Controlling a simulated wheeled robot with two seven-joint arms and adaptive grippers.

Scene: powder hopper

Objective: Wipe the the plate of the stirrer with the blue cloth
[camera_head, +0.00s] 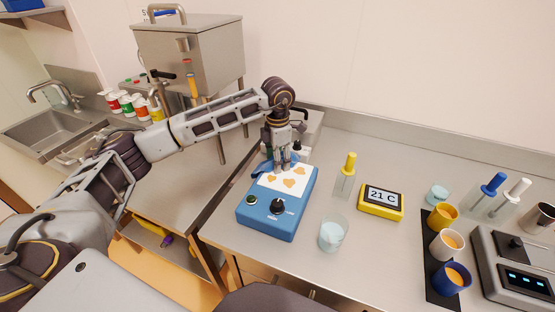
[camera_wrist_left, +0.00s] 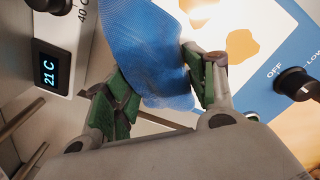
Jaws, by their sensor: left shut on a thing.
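The blue stirrer (camera_head: 268,219) stands on the counter with a white plate (camera_head: 270,183) on top. Several orange-brown stains mark the plate; stains also show in the left wrist view (camera_wrist_left: 241,46). My left gripper (camera_head: 283,166) is over the back part of the plate, pointing down. In the left wrist view it is shut on the blue cloth (camera_wrist_left: 150,55), which hangs from the fingers over the plate's edge. A bit of the cloth shows at the plate's back left in the head view. Whether the cloth touches the plate is hard to tell. My right gripper is not in view.
A glass beaker (camera_head: 333,234) stands right of the stirrer, near a yellow-capped holder (camera_head: 347,178) and a yellow thermometer display (camera_head: 381,201). Cups on a black mat (camera_head: 437,286) and a grey device (camera_head: 515,270) are further right. A metal hopper (camera_head: 190,55) stands back left.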

